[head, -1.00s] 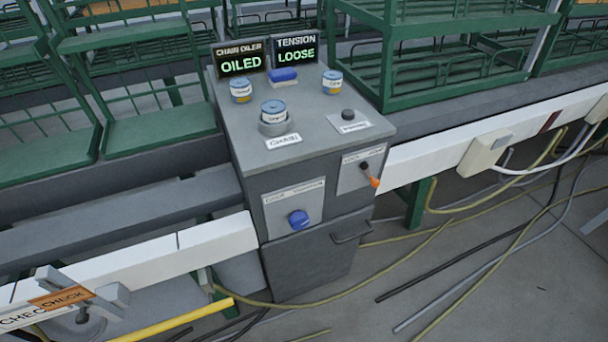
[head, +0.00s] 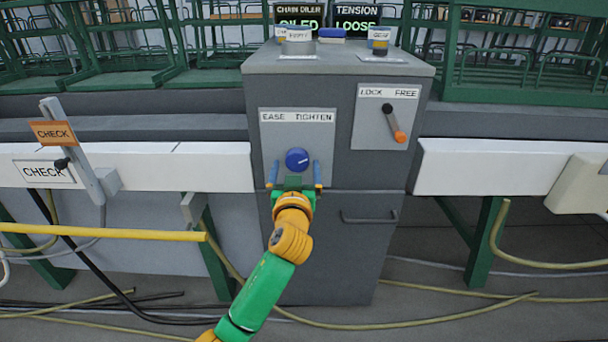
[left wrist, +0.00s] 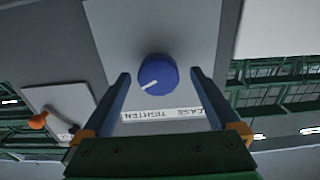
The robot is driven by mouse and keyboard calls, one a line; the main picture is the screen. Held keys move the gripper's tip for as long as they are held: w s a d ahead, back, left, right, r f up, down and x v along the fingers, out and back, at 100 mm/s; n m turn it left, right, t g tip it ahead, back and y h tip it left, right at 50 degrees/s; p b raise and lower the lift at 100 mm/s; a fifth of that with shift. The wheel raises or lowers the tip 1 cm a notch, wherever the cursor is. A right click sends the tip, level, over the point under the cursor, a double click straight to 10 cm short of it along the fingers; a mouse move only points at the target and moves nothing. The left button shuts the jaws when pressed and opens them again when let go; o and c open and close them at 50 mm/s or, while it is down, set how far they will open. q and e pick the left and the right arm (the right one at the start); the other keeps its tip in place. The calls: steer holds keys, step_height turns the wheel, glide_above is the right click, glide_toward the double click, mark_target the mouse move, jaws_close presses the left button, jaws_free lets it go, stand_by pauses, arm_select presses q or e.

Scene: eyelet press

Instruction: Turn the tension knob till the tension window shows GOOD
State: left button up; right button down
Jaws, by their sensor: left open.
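The blue tension knob (head: 297,159) sits on a light plate (head: 318,128) marked EASE and TIGHTEN on the front of the grey cabinet. Its white pointer line aims up and to the right in the head view. The tension window (head: 356,22) reads LOOSE. My left gripper (head: 295,173) is open in front of the plate, its fingers low and to either side of the knob. In the left wrist view the knob (left wrist: 157,75) lies between and just beyond the open fingertips, with no contact visible. My right gripper is in neither view.
The chain oiler window (head: 299,21) reads OILED. A yellow bar (head: 100,231) and a CHECK lever (head: 82,152) are at left. A drawer handle (head: 369,217) is below.

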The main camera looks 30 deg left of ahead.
arm_select(q)
steer(key=shift+w+a, duration=0.35)
steer(key=shift+w, duration=0.3)
steer(key=c, duration=1.4)
steer(key=shift+o, duration=0.2)
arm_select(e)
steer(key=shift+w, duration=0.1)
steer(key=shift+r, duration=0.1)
arm_select(q)
steer(key=shift+r+m+p, duration=0.1)
steer(key=shift+m+p, duration=0.45)
steer(key=shift+m, duration=0.15)
steer(key=shift+m+p, duration=0.8)
steer(key=shift+m, duration=0.3)
steer(key=shift+m+p, duration=1.1)
steer(key=shift+m, duration=0.9)
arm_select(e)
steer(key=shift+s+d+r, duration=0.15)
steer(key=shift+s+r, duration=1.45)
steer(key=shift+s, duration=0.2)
arm_select(q)
steer(key=shift+m, duration=0.3)
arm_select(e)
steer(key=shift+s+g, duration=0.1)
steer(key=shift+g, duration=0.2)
arm_select(q)
steer(key=o, duration=1.4)
steer(key=shift+s, duration=0.1)
steer(key=shift+c, duration=0.2)
